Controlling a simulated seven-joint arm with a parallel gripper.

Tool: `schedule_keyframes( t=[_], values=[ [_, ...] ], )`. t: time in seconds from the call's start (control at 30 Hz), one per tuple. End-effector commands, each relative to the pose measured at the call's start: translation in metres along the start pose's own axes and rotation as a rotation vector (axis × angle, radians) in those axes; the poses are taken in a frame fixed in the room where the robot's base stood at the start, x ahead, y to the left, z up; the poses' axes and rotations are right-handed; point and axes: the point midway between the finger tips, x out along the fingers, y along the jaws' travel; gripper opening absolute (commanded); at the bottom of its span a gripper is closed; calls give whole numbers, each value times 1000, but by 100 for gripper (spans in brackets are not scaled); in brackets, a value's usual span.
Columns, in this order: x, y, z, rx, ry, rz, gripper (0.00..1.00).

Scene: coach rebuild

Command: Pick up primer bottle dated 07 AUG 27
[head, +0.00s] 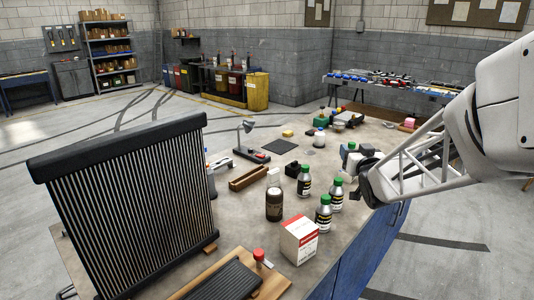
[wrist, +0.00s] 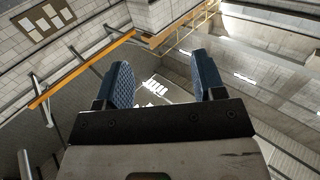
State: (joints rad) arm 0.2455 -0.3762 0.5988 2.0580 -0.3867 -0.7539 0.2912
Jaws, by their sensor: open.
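Three small dark bottles with green caps stand upright on the workbench in the head view: a back one (head: 304,181), a right one (head: 336,195) and a front one (head: 323,214). Their label dates are too small to read, so I cannot tell which is dated 07 AUG 27. My gripper shows in the wrist view (wrist: 164,85) with two blue textured fingers apart and nothing between them. In the head view my arm comes in from the right, and its end is beside and right of the bottles, apart from them.
A larger brown bottle (head: 274,205) stands left of the green-capped bottles. A red and white box (head: 299,241) is in front of them. Grey and white blocks (head: 352,160) stand behind, near my arm. A tall black radiator (head: 130,205) fills the bench's left side.

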Motion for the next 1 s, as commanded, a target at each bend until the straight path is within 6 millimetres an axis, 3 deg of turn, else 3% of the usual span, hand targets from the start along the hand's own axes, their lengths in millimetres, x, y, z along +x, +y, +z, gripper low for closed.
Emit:
schedule_keyframes(
  t=[0.03,0.1,0.4,0.63,1.0],
  values=[
    [0,0,25,2,-10,1,63],
    [-1,0,50,2,-10,2,63],
    [-2,0,135,0,-10,2,63],
    [-2,0,162,0,-6,3,63],
    [-2,0,164,-1,-6,3,63]
  ],
)
